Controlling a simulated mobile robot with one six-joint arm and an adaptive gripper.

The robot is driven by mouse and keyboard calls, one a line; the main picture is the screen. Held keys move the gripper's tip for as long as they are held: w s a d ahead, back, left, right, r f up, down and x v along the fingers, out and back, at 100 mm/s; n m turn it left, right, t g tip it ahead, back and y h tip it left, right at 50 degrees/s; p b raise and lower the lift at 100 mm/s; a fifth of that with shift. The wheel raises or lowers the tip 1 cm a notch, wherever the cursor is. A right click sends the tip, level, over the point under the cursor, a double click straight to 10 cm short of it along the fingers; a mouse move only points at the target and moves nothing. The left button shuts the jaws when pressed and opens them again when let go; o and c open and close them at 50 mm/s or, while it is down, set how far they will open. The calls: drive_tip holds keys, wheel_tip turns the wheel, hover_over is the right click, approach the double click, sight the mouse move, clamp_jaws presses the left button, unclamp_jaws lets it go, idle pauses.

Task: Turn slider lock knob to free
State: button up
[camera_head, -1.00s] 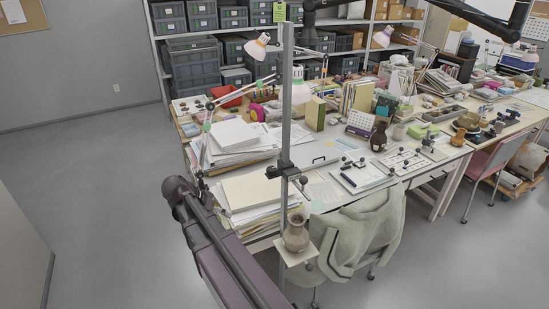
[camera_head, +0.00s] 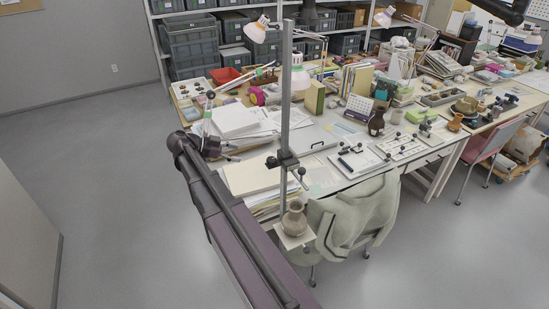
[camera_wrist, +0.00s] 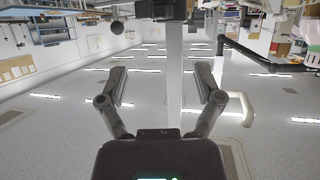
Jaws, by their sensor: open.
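A dark slider (camera_head: 283,160) is clamped on an upright grey post (camera_head: 286,100). A small dark knob (camera_head: 301,172) sticks out at its right. The slider (camera_wrist: 163,8) is at the top edge of the wrist view, with a black ball (camera_wrist: 117,28), probably its knob, to its left. My gripper (camera_wrist: 163,78) is open and empty, its fingers wide apart, with the post (camera_wrist: 174,70) behind the gap. In the head view my gripper (camera_head: 226,150) is left of the slider, apart from it; its fingertips are small and hard to make out.
A brown vase (camera_head: 294,218) sits on a small platform (camera_head: 290,239) low on the post. Paper stacks (camera_head: 262,176) lie left of the post. A jacket-draped chair (camera_head: 357,215) stands right of it. Desk lamps (camera_head: 299,77) rise behind. The floor at left is clear.

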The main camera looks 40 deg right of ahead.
sight(271, 159)
drive_tip(key=shift+f, duration=0.1)
drive_tip(key=b+x, duration=0.5)
drive_tip(key=x, duration=0.8)
drive_tip(key=shift+s+d+f, duration=0.15)
drive_tip(key=shift+d, duration=0.15)
drive_tip(key=c, duration=1.2)
